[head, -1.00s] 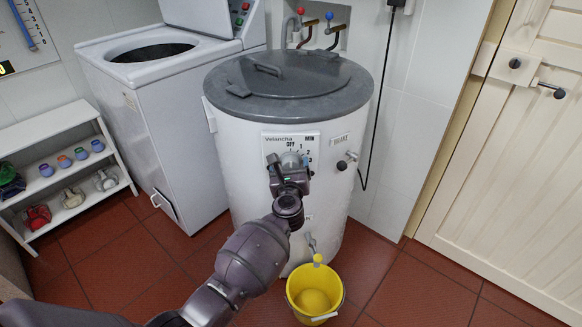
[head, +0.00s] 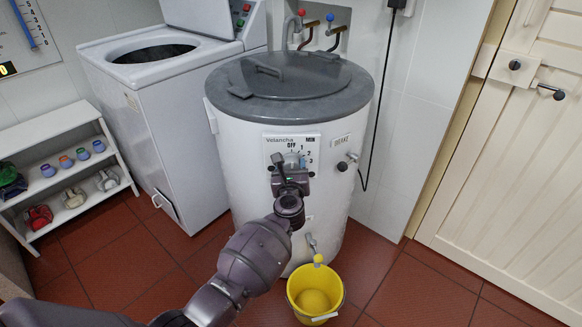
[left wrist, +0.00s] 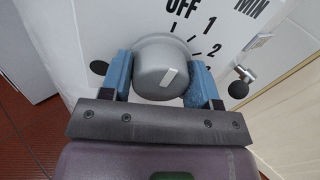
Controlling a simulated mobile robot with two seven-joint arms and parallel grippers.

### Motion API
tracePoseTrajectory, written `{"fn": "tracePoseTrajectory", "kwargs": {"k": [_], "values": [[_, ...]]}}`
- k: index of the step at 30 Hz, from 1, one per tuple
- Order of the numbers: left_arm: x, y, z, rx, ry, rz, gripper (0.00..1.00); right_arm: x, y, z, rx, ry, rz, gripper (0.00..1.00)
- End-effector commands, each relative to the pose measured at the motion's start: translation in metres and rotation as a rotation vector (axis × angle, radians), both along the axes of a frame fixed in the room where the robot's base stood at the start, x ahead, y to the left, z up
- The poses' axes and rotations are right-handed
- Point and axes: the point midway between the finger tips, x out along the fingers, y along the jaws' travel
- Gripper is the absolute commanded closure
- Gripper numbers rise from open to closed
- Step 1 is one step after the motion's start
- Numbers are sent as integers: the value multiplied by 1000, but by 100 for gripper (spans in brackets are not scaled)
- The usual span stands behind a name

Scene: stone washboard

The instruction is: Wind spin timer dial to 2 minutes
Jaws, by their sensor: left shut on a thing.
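The spin timer dial (left wrist: 150,62) is a round grey knob with a white pointer bar, on the white Velancha panel (head: 270,148) marked OFF, 1, 2 and more. In the left wrist view the bar slants to the upper right, roughly toward the 1; the exact setting is hard to read. My left gripper (left wrist: 163,82) is shut on the dial, with one blue finger pad on each side of it. In the head view my left gripper (head: 291,168) covers the panel's lower part and most of the dial. My right gripper is not in view.
The panel is on a white drum-shaped machine (head: 245,190) with a grey lid (head: 310,88). A brake knob (head: 342,166) sticks out right of the panel. A yellow bucket (head: 292,290) stands below the spout. A washing machine (head: 150,125) and a shelf (head: 45,155) stand to the left.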

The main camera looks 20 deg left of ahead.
Motion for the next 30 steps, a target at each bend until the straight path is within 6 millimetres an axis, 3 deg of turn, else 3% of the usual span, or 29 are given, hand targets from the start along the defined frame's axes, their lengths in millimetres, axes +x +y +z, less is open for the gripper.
{"fn": "tracePoseTrajectory", "kwargs": {"k": [30], "values": [[1,-2,2,772,314,0,68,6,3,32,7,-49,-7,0]]}}
